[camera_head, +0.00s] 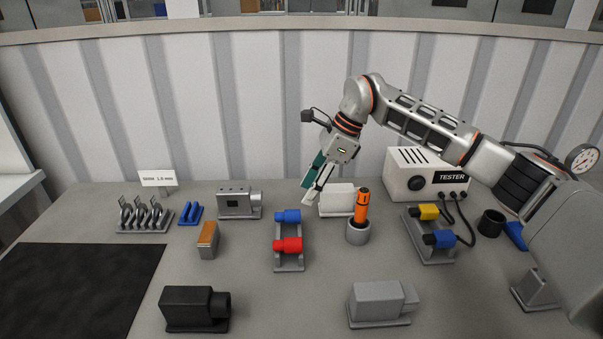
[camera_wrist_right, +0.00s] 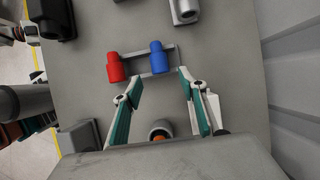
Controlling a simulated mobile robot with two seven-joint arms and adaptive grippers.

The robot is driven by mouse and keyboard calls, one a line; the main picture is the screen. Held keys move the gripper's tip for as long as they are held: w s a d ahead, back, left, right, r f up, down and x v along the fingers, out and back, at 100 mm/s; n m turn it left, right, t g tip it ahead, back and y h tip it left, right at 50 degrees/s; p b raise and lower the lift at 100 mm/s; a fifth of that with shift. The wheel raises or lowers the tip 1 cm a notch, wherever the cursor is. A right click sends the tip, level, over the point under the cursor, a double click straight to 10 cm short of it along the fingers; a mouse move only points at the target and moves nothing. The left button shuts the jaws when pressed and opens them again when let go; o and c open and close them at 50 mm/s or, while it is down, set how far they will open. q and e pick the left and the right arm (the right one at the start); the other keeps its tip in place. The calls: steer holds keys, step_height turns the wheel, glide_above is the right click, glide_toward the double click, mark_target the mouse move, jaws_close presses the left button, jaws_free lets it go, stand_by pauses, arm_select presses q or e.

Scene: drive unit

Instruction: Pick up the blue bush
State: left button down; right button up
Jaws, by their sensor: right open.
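A blue bush (camera_head: 288,216) lies on its side at the back of a small grey two-place stand, with a red bush (camera_head: 287,245) in front of it. In the right wrist view the blue bush (camera_wrist_right: 158,57) is ahead of the open fingers, right of the red bush (camera_wrist_right: 115,67). My right gripper (camera_head: 309,195) is open and empty, pointing down above the table, close to the right and back of the blue bush. It also shows in the right wrist view (camera_wrist_right: 160,92), its fingers apart from the bush. My left gripper is out of view.
An orange-handled tool (camera_head: 361,203) stands in a grey cup right of the stand. A white block (camera_head: 337,201) sits behind. Farther right are a tester box (camera_head: 411,181) and a stand with yellow (camera_head: 428,211) and blue (camera_head: 440,238) connectors. Grey (camera_head: 380,303) and black (camera_head: 193,308) blocks stand in front.

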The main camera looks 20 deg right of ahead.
mark_target(295, 211)
steer(key=b+x, duration=0.2)
steer(key=x, duration=0.1)
steer(key=b+x, duration=0.1)
steer(key=shift+s+f, duration=0.25)
steer(key=shift+f, duration=0.15)
steer(key=x, duration=0.3)
steer(key=shift+w+a+f+b, duration=0.2)
steer(key=shift+w+b, duration=0.05)
steer(key=shift+b, duration=0.1)
steer(key=shift+a+f, duration=0.2)
steer(key=shift+f, duration=0.05)
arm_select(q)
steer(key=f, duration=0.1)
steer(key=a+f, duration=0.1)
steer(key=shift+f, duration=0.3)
arm_select(e)
steer(key=shift+w, duration=0.1)
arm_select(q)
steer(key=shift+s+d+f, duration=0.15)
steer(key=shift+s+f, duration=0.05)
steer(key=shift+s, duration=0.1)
arm_select(e)
jaws_close()
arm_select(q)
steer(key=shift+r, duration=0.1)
arm_select(e)
steer(key=shift+r, duration=0.1)
